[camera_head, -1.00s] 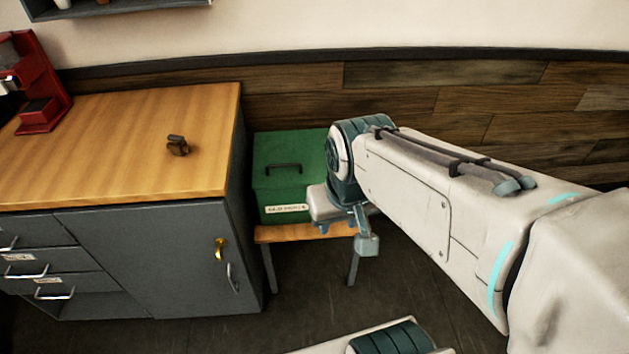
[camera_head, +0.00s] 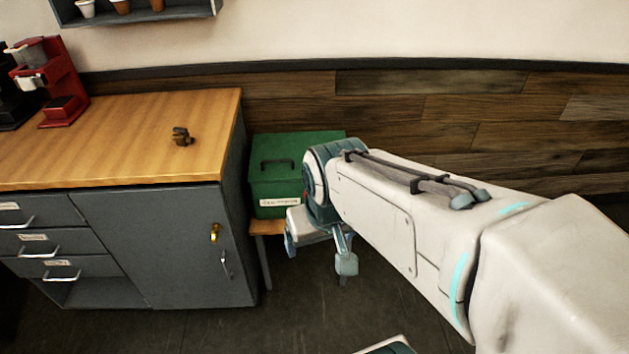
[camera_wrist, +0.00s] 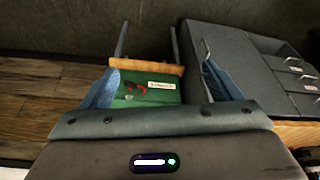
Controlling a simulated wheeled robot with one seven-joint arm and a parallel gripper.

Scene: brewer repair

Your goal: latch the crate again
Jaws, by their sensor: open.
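The green crate (camera_head: 274,188) sits on a small wooden stand (camera_head: 262,227) beside the grey cabinet. Its lid looks shut, with a dark handle (camera_head: 278,163) on top and a white label on the front. My arm hides its right part. My gripper (camera_head: 318,254) is open and empty in front of the crate's lower right, its fingers apart. In the wrist view the crate (camera_wrist: 155,97) lies between the two blue fingers, beyond them. A small red and dark part (camera_wrist: 136,88), perhaps the latch, shows beside the label; its position is unclear.
The grey cabinet (camera_head: 150,245) with a wooden top stands close on the crate's left, a brass padlock-like piece (camera_head: 215,233) on its door. A small dark object (camera_head: 181,136) and a red machine (camera_head: 62,85) stand on top. A plank wall is behind. Floor in front is clear.

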